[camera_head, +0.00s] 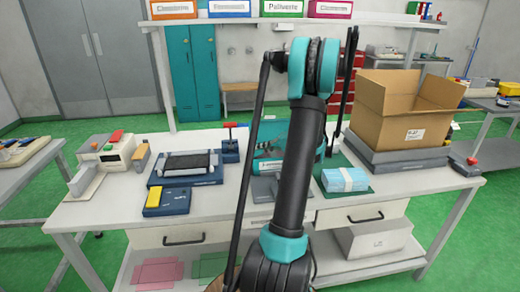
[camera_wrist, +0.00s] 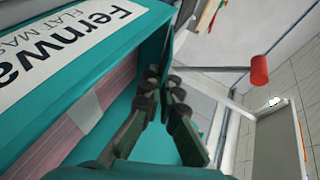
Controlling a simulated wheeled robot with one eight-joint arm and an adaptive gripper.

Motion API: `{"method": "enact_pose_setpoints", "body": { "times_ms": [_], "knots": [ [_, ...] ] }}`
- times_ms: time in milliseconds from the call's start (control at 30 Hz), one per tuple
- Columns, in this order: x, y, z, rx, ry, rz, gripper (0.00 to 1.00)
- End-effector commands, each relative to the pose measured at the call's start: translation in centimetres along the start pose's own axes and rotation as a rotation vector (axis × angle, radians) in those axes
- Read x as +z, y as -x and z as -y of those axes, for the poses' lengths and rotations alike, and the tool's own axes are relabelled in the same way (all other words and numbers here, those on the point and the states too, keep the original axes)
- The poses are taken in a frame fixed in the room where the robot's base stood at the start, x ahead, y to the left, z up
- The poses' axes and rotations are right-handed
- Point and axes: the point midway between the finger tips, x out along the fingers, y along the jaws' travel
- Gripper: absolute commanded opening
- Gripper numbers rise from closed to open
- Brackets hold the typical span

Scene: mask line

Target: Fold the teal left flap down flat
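The teal carton (camera_head: 265,143) stands on the workbench, partly hidden behind my arm in the head view. In the wrist view its teal wall (camera_wrist: 60,85) with a white "Fernwa… FLAT MAS…" label fills the left side. Pink masks with a pale band (camera_wrist: 90,112) show inside it. Teal panels show at the carton's right side and along the bottom edge; I cannot tell which is the left flap. My gripper (camera_wrist: 165,135) is at the carton's opening, its two fingers apart with teal between them. I cannot tell whether it touches a panel.
A brown open cardboard box (camera_head: 400,110) stands on a grey scale at right. A blue-white pack (camera_head: 345,180) lies right of my arm. A dark blue device (camera_head: 187,168), a yellow-topped block (camera_head: 166,200) and a sealer (camera_head: 108,150) stand at left. Bare bench shows along the front left.

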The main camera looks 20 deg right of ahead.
Motion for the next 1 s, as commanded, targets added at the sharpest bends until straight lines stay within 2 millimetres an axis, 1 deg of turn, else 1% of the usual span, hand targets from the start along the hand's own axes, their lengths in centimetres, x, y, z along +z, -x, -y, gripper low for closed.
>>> {"method": "enact_pose_setpoints", "body": {
  "times_ms": [267,300,433,767,867,1000],
  "knots": [
    [0.0,0.0,0.0,0.001,0.0,0.0,0.0],
    [0.0,0.0,0.0,0.001,0.0,0.0,0.06],
    [0.0,0.0,0.0,0.001,0.0,0.0,0.23],
    [0.0,0.1,0.1,0.001,0.0,0.0,0.23],
    [-0.1,0.3,0.8,0.001,0.0,0.0,0.23],
    [-0.4,1.1,2.8,0.001,0.0,0.0,0.23]
  ]
}}
